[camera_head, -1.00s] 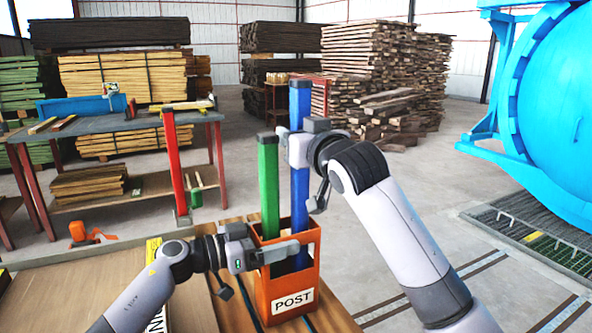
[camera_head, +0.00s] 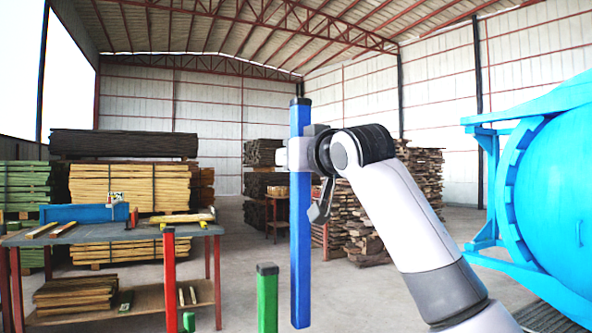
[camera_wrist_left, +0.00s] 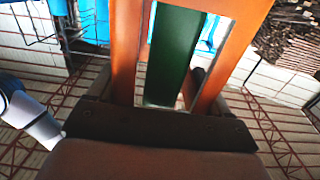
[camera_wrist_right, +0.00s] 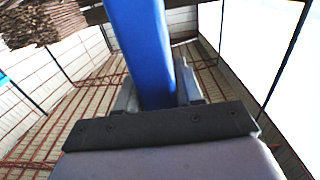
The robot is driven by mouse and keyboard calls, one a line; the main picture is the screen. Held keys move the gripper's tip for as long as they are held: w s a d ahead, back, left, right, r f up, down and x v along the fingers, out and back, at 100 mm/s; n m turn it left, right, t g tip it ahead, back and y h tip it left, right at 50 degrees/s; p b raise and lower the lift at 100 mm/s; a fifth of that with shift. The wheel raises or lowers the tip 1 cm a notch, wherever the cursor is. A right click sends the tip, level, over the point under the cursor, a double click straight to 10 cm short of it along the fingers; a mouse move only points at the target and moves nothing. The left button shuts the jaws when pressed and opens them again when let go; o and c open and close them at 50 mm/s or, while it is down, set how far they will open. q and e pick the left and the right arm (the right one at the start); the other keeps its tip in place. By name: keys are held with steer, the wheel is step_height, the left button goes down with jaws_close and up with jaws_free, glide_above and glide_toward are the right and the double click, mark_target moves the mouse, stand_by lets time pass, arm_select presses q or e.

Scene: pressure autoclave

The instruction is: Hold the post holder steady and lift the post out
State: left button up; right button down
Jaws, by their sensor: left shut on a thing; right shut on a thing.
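My right gripper (camera_head: 302,153) is shut on the blue post (camera_head: 300,230), near its dark-capped top. The post hangs upright, and its lower end shows just above the bottom edge of the head view. The right wrist view shows the blue post (camera_wrist_right: 142,45) between the fingers (camera_wrist_right: 157,90). My left gripper (camera_wrist_left: 158,105) is shut on the orange post holder (camera_wrist_left: 126,50), seen only in the left wrist view. The green post (camera_wrist_left: 172,60) shows through the holder's opening; its top (camera_head: 267,292) stands left of the blue post in the head view.
A workbench (camera_head: 130,232) and a red post (camera_head: 169,280) stand at left. Timber stacks (camera_head: 130,185) lie behind. The large blue autoclave (camera_head: 560,185) is at right. The air above the blue post is clear.

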arm_select(q)
steer(key=o, duration=1.1)
steer(key=shift+o, duration=0.2)
steer(key=shift+a, duration=0.1)
steer(key=v, duration=0.7)
steer(key=shift+a, duration=0.2)
